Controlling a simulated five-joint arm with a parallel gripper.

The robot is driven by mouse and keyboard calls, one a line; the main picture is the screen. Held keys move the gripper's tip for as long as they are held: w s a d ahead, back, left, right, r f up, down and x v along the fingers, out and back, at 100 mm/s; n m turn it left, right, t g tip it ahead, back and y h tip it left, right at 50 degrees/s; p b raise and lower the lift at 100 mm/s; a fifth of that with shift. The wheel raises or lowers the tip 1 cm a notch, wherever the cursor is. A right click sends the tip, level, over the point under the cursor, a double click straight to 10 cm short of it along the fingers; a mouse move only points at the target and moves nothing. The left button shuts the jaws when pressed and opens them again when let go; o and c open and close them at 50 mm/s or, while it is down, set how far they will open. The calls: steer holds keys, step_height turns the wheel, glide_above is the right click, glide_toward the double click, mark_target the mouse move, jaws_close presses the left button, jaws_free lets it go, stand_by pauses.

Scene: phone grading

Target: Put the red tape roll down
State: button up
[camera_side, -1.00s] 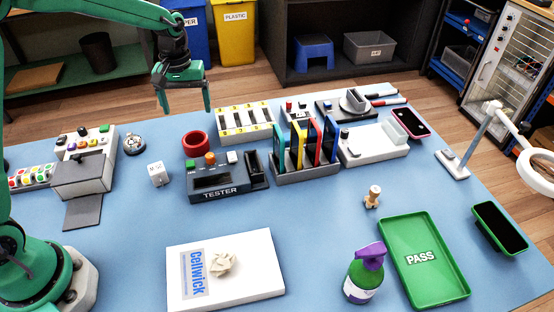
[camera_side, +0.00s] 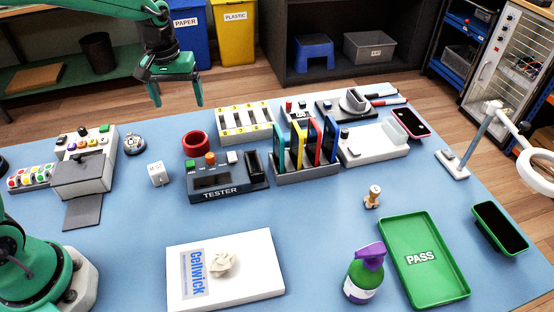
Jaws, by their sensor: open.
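The red tape roll (camera_side: 196,143) lies flat on the blue table mat (camera_side: 330,225), behind the tester (camera_side: 228,184) and left of the white tray with yellow-marked slots (camera_side: 246,122). My gripper (camera_side: 178,104) is open and empty. It hangs above and behind the roll, apart from it, with its two fingers spread and pointing down. Nothing hides the roll.
A bell (camera_side: 134,145) and a white cube (camera_side: 157,174) are left of the roll. A rack of coloured upright slabs (camera_side: 305,172) stands right of the tester. The green PASS tray (camera_side: 424,283) is at the front right. The mat's middle right is mostly clear.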

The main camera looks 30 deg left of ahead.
steer(key=s+d+r+m+t, duration=0.1)
steer(key=s+r, duration=0.3)
steer(key=s, duration=0.7)
steer(key=s+r+m+t, duration=0.4)
steer(key=s, duration=0.7)
steer(key=shift+s+d+r+m, duration=0.25)
steer(key=shift+d+m, duration=0.05)
steer(key=shift+d, duration=0.05)
